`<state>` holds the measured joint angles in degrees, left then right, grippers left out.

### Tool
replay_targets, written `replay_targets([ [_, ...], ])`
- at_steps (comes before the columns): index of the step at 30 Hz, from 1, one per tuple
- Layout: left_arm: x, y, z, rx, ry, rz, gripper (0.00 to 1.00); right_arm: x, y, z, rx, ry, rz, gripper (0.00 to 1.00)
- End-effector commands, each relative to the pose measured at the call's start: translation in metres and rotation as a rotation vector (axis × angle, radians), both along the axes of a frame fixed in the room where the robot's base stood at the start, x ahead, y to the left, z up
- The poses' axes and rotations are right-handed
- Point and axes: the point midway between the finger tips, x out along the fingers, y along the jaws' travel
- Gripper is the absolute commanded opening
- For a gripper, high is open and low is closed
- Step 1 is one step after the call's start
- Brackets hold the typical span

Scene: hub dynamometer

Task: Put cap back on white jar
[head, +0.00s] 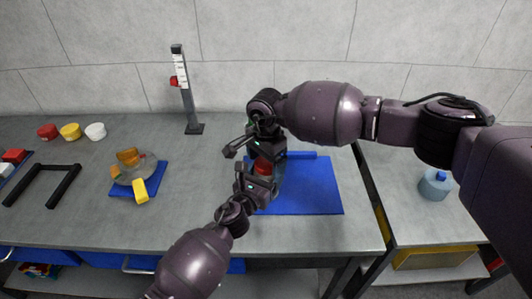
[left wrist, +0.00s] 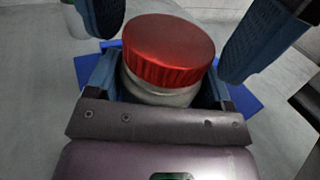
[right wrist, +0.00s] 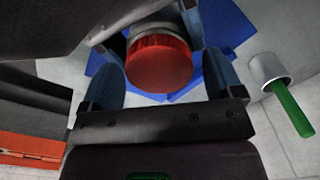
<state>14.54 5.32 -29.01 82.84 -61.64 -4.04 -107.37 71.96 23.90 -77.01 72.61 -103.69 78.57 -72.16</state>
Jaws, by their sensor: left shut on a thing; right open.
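The white jar (left wrist: 160,92), greyish here, stands over the blue mat. The red cap (left wrist: 168,48) sits on its mouth, looking slightly tilted; I cannot tell whether it is fully seated. The cap also shows in the head view (head: 262,168) and the right wrist view (right wrist: 159,64). My left gripper (head: 262,178) is shut on the jar, its fingers on either side of the body below the cap. My right gripper (right wrist: 160,72) is open above, its fingers on either side of the cap with gaps. The arms hide much of the jar in the head view.
The blue mat (head: 318,195) lies under the grippers. On the left are a blue pad (head: 120,191) with a glass dish and yellow pieces, a black frame (head: 68,187), and red, yellow and white lids (head: 70,132). A gauge stand (head: 190,100) stands behind.

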Motion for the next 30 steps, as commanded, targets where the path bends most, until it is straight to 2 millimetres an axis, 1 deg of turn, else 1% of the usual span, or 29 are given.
replay_targets([
  [9,-0.0002,-0.0002,-0.0003,0.000,0.001,0.000,0.09,-0.0001,-0.0001,-0.0017,0.000,0.000,0.000,0.86],
  [17,-0.0002,-0.0002,-0.0003,-0.001,0.000,-0.001,0.09,0.0000,0.0000,-0.0015,0.000,0.000,0.000,0.46],
  [18,-0.0002,-0.0002,-0.0003,-0.001,0.000,-0.001,0.09,0.0001,0.0001,-0.0014,0.000,0.000,0.000,0.40],
  [19,-0.0003,-0.0003,-0.0003,0.000,0.000,-0.001,0.09,0.0001,0.0001,-0.0014,0.001,-0.001,0.000,0.36],
  [23,-0.0003,-0.0004,-0.0003,0.000,0.000,-0.001,0.09,0.0001,0.0001,-0.0012,0.001,-0.001,-0.012,0.36],
  [25,-0.0004,-0.0005,-0.0002,0.000,0.000,-0.001,0.09,0.0003,0.0001,-0.0012,0.001,-0.001,-0.051,0.36],
  [30,-0.0004,-0.0006,-0.0002,0.000,0.000,-0.001,0.09,0.0004,0.0001,-0.0011,0.001,-0.001,-0.255,0.36],
])
